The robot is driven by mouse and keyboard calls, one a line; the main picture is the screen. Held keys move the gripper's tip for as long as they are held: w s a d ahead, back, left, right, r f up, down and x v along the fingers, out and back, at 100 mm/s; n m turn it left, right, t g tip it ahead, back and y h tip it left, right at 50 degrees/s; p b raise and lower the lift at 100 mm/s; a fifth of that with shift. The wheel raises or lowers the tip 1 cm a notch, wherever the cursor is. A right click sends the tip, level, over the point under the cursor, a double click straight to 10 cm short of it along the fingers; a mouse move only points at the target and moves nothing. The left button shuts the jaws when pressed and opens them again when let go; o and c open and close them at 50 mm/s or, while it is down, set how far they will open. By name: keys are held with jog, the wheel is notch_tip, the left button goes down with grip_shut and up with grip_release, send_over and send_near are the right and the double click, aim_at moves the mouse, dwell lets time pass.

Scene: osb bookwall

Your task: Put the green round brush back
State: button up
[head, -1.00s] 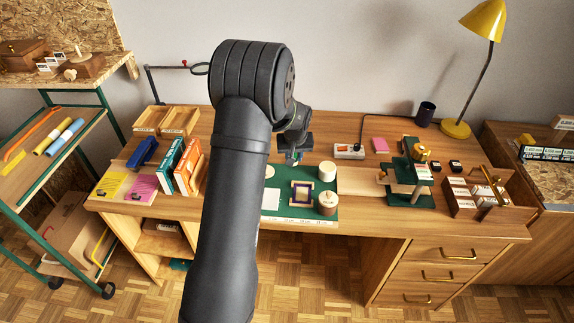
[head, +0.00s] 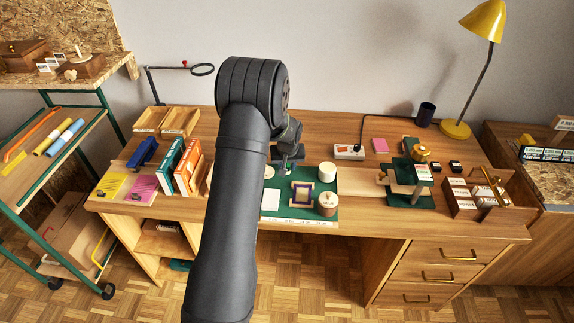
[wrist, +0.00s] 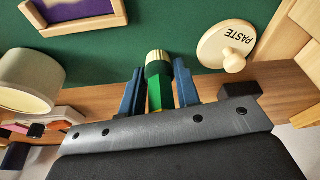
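The green round brush (wrist: 158,84) shows in the wrist view, with a green body and a pale tip pointing away from me. It lies between the two blue fingers of my gripper (wrist: 160,86), which appear closed against its sides. In the head view my gripper (head: 288,167) is over the back left part of the green mat (head: 315,184); the brush is too small to make out there. A round cream lid marked PASTE (wrist: 226,46), with a knob, is just right of the brush in the wrist view.
On the mat are a purple-and-yellow frame (head: 302,193), a cream cylinder (head: 327,171) and a wooden-lidded jar (head: 328,203). Upright books (head: 187,167) stand left of my arm. A power strip (head: 349,151) lies behind the mat. A green stand (head: 408,175) is to the right.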

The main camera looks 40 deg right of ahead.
jog(key=o, duration=0.3)
jog(key=v, duration=1.2)
jog(key=shift+r, duration=0.2)
jog(key=shift+f, duration=0.1)
jog(key=x, duration=1.2)
jog(key=shift+f, duration=0.15)
notch_tip(320, 180, up, 3)
jog(key=shift+f, duration=0.2)
jog(key=shift+r, duration=0.45)
